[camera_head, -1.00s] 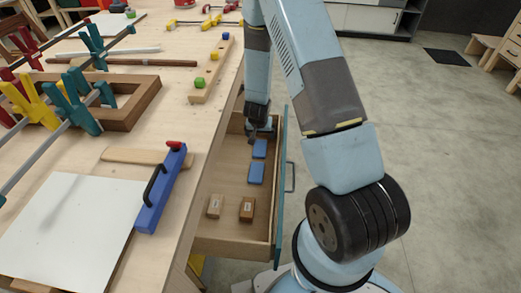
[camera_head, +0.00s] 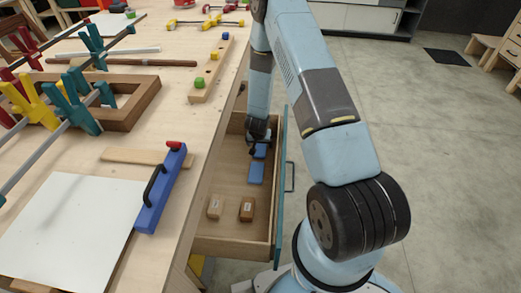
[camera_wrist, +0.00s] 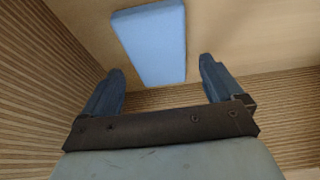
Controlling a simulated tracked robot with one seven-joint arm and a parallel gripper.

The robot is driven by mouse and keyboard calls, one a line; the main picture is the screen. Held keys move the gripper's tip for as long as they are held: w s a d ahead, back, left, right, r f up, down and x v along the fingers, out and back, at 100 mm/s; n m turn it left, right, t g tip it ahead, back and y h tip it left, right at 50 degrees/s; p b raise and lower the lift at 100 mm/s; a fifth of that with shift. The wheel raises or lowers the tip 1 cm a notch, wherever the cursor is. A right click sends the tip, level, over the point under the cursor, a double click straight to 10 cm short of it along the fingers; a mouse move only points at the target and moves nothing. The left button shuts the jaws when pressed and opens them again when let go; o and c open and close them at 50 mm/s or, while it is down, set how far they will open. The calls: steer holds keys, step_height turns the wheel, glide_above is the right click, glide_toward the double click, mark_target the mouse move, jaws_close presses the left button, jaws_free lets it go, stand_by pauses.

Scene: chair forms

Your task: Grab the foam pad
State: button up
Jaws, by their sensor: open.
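I take these blue pieces as foam, though the material is not certain. In the wrist view, one blue pad (camera_wrist: 152,42) lies on the drawer floor, ahead of and between the two open fingers (camera_wrist: 161,70). Nothing is between the jaws' grip; I cannot tell the exact height above the pad.
The drawer (camera_head: 233,247) also holds a light wooden block (camera_head: 215,207) and a brown block (camera_head: 247,209) near its front. Its walls stand close around my gripper.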

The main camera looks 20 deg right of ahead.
steer(key=shift+w+f, duration=0.2)
steer(key=shift+f, duration=0.35)
steer(key=shift+d, duration=0.1)
steer(key=c, duration=1.1)
